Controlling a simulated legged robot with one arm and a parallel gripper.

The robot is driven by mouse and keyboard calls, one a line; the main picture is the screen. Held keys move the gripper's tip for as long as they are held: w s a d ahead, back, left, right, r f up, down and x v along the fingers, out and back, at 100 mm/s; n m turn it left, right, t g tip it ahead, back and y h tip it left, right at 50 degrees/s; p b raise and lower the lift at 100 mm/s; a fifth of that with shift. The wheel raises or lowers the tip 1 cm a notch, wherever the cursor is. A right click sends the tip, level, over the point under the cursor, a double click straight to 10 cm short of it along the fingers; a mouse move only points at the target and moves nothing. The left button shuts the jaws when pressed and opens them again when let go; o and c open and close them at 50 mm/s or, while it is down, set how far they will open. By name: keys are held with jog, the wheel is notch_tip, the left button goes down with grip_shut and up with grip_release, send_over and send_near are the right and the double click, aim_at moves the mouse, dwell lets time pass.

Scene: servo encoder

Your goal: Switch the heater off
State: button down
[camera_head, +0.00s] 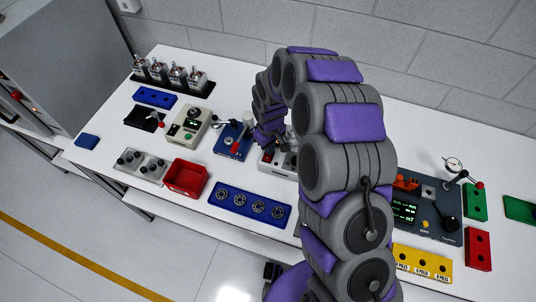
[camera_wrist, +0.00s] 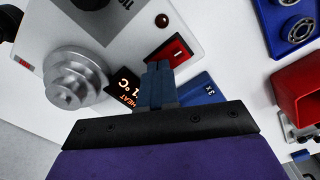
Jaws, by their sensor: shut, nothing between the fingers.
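The heater is a pale box (camera_wrist: 185,20) in the wrist view, with a stepped silver cone (camera_wrist: 75,78) and a dark display (camera_wrist: 122,90) lit with orange "HEAT" and "°C" lettering. A red rocker switch (camera_wrist: 178,50) in a black frame sits on it, with a mark on its face. My gripper (camera_wrist: 158,68) is shut and empty, its fingertips close beside the switch; I cannot tell whether they touch it. The fingers hide part of the panel between switch and display. In the head view the heater (camera_head: 268,160) shows only partly behind my arm.
In the head view, a blue bearing tray (camera_head: 232,210) and a red bin (camera_head: 185,178) lie nearby. A blue fixture with a red lever (camera_head: 234,142) stands left of the heater. A dark display unit (camera_head: 430,212) and yellow blocks (camera_head: 421,262) stand right of my arm.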

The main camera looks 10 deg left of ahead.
jog(key=shift+r+p, duration=1)
jog(key=shift+r, duration=2.45)
